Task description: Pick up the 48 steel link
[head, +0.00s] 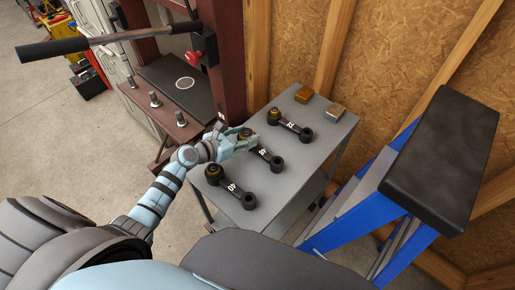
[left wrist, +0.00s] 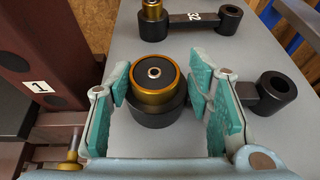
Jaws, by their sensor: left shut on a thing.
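The 48 steel link (head: 262,154) is the middle of three dark links on the grey cart top; its small white number is hard to read. It has a plain round eye at one end and a gold-and-black bushing at the other. My left gripper (head: 241,139) is at the bushing end. In the left wrist view its teal pads (left wrist: 160,100) stand on both sides of the gold-ringed bushing (left wrist: 153,82), shut on the link, which appears still at the cart top. The pads hide part of the link's bar. My right gripper is not in view.
Another link (head: 290,125) lies behind, and a third link (head: 231,187) lies nearer. Two small blocks, gold (head: 303,93) and pale (head: 335,111), sit at the cart's (head: 300,165) back. A red press frame (head: 222,60) stands left; a blue step stool (head: 350,225) stands right.

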